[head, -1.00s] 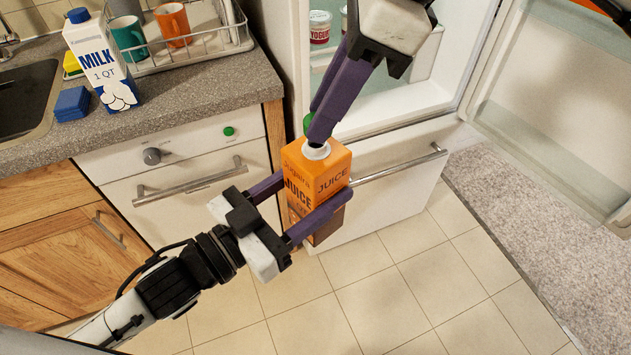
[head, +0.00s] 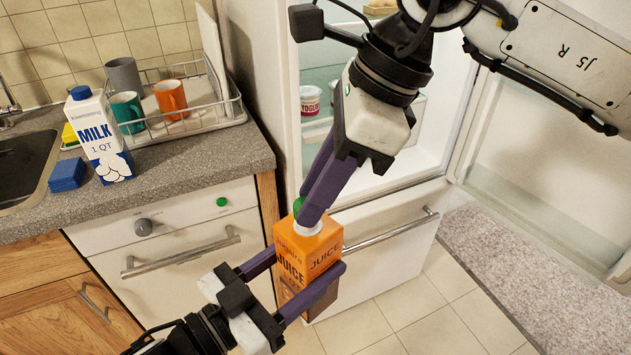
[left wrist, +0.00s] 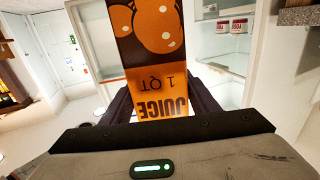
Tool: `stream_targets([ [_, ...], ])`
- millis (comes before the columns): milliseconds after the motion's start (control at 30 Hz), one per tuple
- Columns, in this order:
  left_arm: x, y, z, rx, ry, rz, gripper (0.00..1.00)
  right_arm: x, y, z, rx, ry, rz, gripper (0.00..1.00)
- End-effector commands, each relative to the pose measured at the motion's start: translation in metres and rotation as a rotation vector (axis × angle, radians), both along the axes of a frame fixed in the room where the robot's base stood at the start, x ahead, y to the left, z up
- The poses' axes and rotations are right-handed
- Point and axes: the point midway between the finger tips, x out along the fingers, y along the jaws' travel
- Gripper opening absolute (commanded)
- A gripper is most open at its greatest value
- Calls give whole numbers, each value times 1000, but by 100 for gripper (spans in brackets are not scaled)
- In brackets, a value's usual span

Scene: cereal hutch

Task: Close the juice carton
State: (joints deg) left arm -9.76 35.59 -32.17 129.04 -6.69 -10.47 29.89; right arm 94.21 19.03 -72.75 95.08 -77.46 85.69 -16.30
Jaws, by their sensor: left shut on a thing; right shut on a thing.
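The orange juice carton (head: 308,250) is held in mid-air in front of the open fridge, with a white spout on its top. My left gripper (head: 308,283) is shut on the carton body, one finger on each side. The carton also fills the middle of the left wrist view (left wrist: 158,85), where it appears upside down. My right gripper (head: 306,210) comes down from above and is shut on the green cap (head: 298,206), which shows only partly beside its fingers. The cap is at the spout; the fingers hide whether it sits on it.
The fridge (head: 440,130) stands open behind, with a yogurt tub (head: 310,101) on a shelf. On the counter (head: 215,160) at left are a milk carton (head: 98,135), a blue sponge (head: 67,175) and a dish rack (head: 205,122) with mugs. Floor at lower right is clear.

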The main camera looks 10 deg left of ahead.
Motion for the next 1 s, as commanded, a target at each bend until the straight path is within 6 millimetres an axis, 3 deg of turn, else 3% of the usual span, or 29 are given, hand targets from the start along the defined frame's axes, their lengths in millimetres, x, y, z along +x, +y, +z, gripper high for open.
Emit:
stream_targets([
  [1000, 0, -1, 5, -6, -10, -3, 0, 0, 0, -12, 1, 0, -1, 5],
])
